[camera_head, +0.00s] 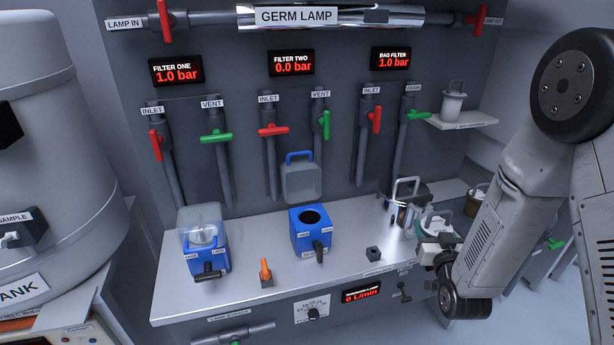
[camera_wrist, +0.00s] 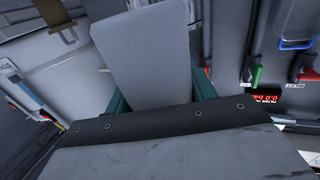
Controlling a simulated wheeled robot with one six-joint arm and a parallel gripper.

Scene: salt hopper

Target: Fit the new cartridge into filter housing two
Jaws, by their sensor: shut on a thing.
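Filter housing two (camera_head: 312,232) is a blue block on the bench with its round dark opening uncovered. Its clear lid (camera_head: 300,184) with a blue handle stands raised behind it. A white cartridge (camera_head: 453,107) with a thin handle stands on the wall shelf at the upper right. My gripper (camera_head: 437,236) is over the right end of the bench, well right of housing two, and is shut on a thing. The wrist view shows a pale flat surface (camera_wrist: 155,55) between teal parts. I cannot tell what the held thing is.
Filter housing one (camera_head: 208,258), with its clear lid down over something white, stands at the left of the bench. An orange lever (camera_head: 266,273) stands before housing two. A metal bag filter vessel (camera_head: 403,210) stands close to my gripper. Red and green valves line the wall.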

